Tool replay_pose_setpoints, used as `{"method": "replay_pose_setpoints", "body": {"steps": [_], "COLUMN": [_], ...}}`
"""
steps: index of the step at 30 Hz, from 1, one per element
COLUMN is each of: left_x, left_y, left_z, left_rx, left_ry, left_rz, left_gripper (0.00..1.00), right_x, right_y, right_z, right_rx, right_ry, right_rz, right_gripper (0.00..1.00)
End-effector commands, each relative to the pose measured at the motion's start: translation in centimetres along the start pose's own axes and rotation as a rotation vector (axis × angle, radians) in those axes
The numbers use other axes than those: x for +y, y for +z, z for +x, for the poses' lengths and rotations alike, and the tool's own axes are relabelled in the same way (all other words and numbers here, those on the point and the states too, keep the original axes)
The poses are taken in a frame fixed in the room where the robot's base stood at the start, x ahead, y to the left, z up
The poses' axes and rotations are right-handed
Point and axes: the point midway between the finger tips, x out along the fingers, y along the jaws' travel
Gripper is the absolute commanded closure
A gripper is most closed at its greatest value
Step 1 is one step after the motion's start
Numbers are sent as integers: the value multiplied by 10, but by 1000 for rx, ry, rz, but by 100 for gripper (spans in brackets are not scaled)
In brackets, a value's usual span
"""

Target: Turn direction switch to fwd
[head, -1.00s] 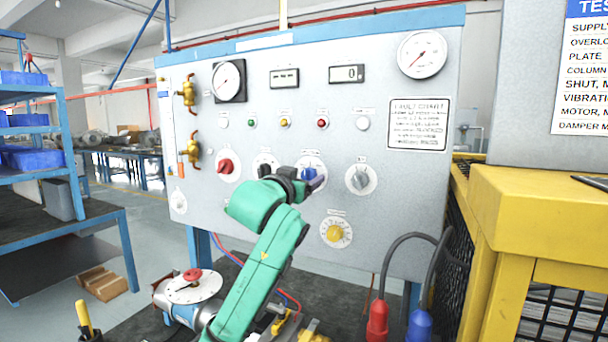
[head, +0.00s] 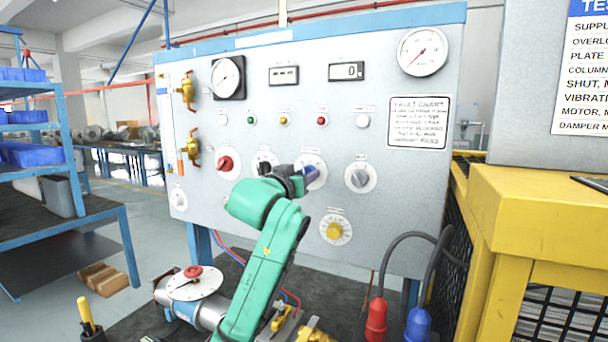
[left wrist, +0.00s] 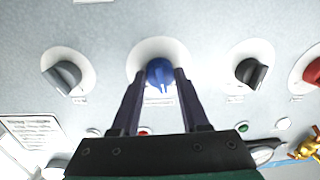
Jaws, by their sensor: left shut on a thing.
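A blue knob (left wrist: 159,74) with a white pointer line sits on a round white dial plate (left wrist: 143,50) in the left wrist view. My left gripper (head: 309,175) is at this knob on the panel in the head view. Its two dark fingers lie on either side of the knob and are shut on it. In the head view the fingers mostly hide the knob, and the labels are too small to read. My right gripper is not in view.
The grey panel (head: 270,215) also carries a red knob (head: 226,164), a black knob (head: 264,167), a grey knob (head: 359,177) and a yellow knob (head: 334,231). A yellow guard frame (head: 535,215) stands at the right. Red and blue plugs (head: 376,322) stand below the panel.

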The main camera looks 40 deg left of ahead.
Motion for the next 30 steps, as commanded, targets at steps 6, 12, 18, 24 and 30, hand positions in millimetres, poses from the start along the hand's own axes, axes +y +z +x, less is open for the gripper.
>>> {"method": "replay_pose_setpoints", "body": {"steps": [6, 12, 18, 24, 30], "left_x": [0, 0, 0, -1, -1], "left_y": [-2, -2, -2, -1, -1], "left_z": [0, 0, 0, 0, 0], "left_rx": [-15, -27, -36, -41, -43], "left_ry": [2, 3, 4, 3, 3], "left_rz": [-188, -351, -479, -557, -586], "left_gripper": [100, 100, 100, 100, 100], "right_x": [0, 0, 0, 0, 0], "right_y": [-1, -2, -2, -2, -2], "right_z": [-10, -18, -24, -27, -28], "right_rx": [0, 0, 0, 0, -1], "right_ry": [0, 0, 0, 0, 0], "right_rz": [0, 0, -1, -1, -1], "right_gripper": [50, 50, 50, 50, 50]}}
